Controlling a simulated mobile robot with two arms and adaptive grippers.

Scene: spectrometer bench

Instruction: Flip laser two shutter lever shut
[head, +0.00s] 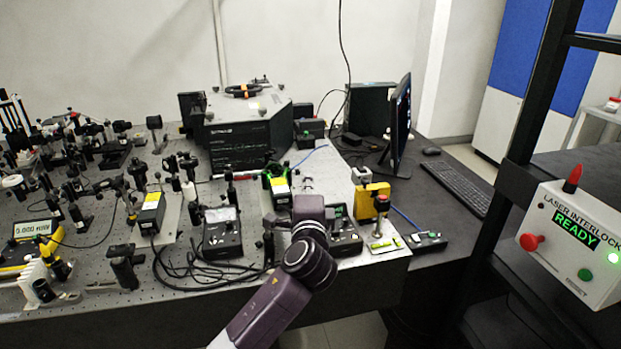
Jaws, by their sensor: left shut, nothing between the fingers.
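I cannot read which is laser two, and a shutter lever is too small to make out. My left arm rises from the bottom edge over the bench front. My left gripper (272,222) is small, dark and partly hidden by my wrist; it looks shut and empty, in front of the middle laser box. Whether it touches anything is unclear. My right gripper is not in view.
A meter box (222,232) and loose black cables lie left of my arm. A yellow block with a red button (381,203) stands to the right. Dense optics crowd the left. A laser interlock box (577,240) reading READY is at far right. A monitor (400,125) stands behind.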

